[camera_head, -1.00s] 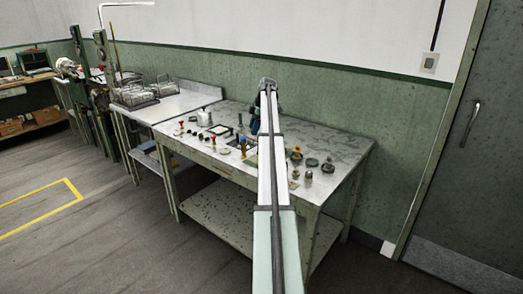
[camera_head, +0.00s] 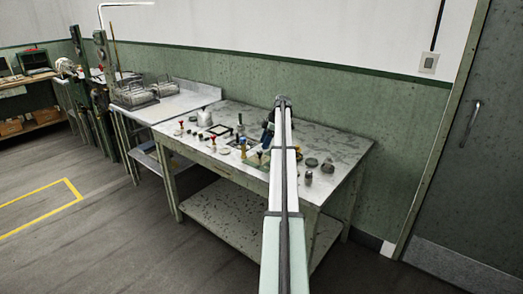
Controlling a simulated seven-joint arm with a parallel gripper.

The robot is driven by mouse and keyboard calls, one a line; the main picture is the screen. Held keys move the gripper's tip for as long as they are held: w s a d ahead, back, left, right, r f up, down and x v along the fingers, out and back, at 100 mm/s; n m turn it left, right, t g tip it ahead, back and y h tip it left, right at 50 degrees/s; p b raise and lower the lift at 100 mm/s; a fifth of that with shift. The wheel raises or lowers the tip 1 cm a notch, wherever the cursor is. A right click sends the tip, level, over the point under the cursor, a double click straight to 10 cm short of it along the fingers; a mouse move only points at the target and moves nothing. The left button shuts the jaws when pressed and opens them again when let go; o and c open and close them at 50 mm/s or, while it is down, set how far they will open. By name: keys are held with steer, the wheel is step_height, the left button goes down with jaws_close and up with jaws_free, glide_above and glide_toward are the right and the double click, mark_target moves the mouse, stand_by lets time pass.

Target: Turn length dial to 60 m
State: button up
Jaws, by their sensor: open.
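I cannot pick out the length dial or read any marking at this size; the arm covers part of the table. My gripper (camera_head: 266,140) is a small dark blue shape at the left of my arm's far end, low over the table (camera_head: 345,145). Its fingers are too small to make out and partly blend with the things behind. I see nothing held in it. To its right, beyond the arm, are a dark round piece (camera_head: 311,162), another dark round piece (camera_head: 327,166) and a grey upright piece (camera_head: 309,178).
Wire baskets (camera_head: 133,95) stand on the bench at left. The table's back right is clear.

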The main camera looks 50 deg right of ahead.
mark_target(260, 152)
steer(key=shift+x, duration=2.45)
steer(key=c, duration=1)
